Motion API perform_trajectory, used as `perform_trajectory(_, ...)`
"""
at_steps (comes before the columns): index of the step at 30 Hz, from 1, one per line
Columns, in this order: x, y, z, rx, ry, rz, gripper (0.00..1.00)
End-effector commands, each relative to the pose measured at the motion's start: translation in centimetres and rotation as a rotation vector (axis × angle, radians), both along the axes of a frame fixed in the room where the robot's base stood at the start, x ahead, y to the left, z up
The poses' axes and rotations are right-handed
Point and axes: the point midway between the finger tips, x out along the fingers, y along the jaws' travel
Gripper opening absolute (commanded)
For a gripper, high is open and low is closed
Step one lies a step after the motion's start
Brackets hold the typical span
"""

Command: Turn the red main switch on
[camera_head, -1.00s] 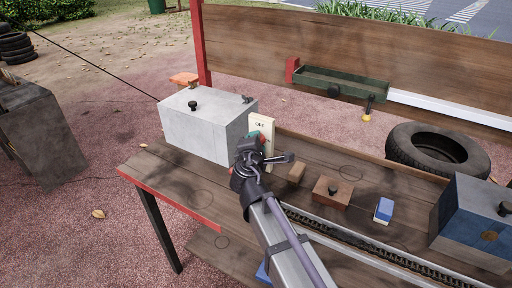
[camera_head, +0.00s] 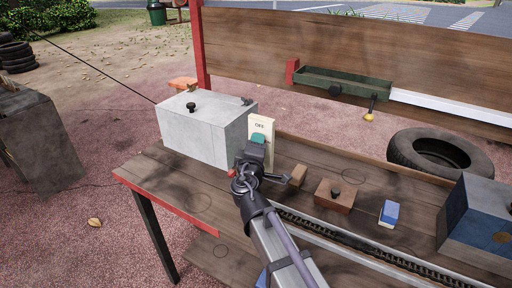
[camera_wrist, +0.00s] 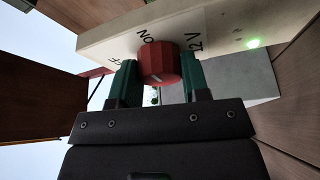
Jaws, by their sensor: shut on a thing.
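The red main switch (camera_wrist: 158,62) is a faceted red knob with a short pale mark, on a cream panel (camera_wrist: 105,45) lettered "ON" and "12V" in the wrist view. My gripper (camera_wrist: 158,82) has its green fingers on both sides of the knob, shut on it. In the head view the panel (camera_head: 262,124) stands upright by the grey box, with "OFF" visible near its top. There my gripper (camera_head: 258,140) is in front of the panel and hides the knob.
A grey box (camera_head: 205,130) with black knobs stands left of the panel. On the bench are a small wooden block (camera_head: 298,175), a brown box (camera_head: 334,195), a blue-and-white block (camera_head: 388,213) and a blue box (camera_head: 478,225). A toothed rail (camera_head: 350,240) runs along the bench.

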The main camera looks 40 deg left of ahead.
Motion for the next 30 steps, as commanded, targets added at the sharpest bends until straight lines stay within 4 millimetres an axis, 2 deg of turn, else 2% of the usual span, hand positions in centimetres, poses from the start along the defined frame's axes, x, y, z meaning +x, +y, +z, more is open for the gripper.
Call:
perform_trajectory(10, 0.0, -0.1, 0.0, 0.004, 0.003, -0.001, 0.19)
perform_trajectory(11, 0.0, -0.1, 0.0, 0.004, 0.003, -0.001, 0.44)
perform_trajectory(18, 0.0, 0.0, 0.0, 0.003, 0.002, -0.001, 0.67)
perform_trajectory(26, 0.0, 0.0, 0.2, 0.003, 0.002, -0.001, 0.68)
perform_trajectory(30, 0.0, 0.0, 1.8, 0.003, 0.002, -0.001, 0.68)
